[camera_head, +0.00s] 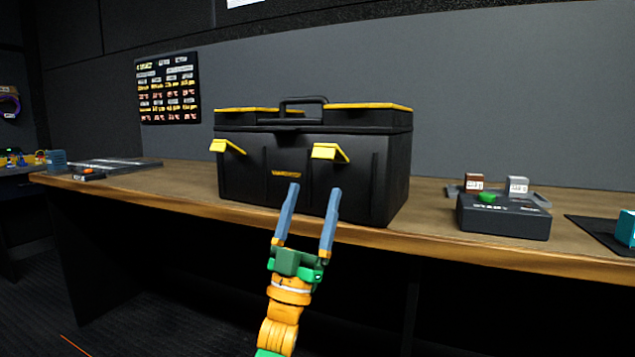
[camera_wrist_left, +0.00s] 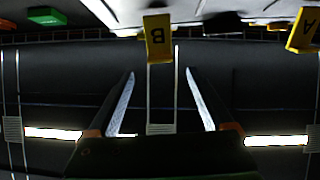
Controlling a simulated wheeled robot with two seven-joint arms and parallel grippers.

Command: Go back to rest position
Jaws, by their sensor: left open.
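My left gripper (camera_head: 315,188) is open and empty, its two blue-grey fingers pointing up in front of the black toolbox (camera_head: 250,178). The toolbox stands on the workbench with its lid down. Two yellow latches, the left one (camera_head: 228,147) and the right one (camera_head: 330,152), stick out from its front. In the left wrist view the open fingers (camera_wrist_left: 159,73) hold nothing. That view also shows a yellow latch marked B (camera_wrist_left: 158,40) beyond the fingertips and another marked A (camera_wrist_left: 304,30) at the right edge. My right gripper is not in view.
A dark box with a green button (camera_head: 487,197) stands right of the toolbox. A brown block (camera_head: 474,182) and a grey block (camera_head: 517,185) stand behind it. A teal object (camera_head: 626,229) is far right.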

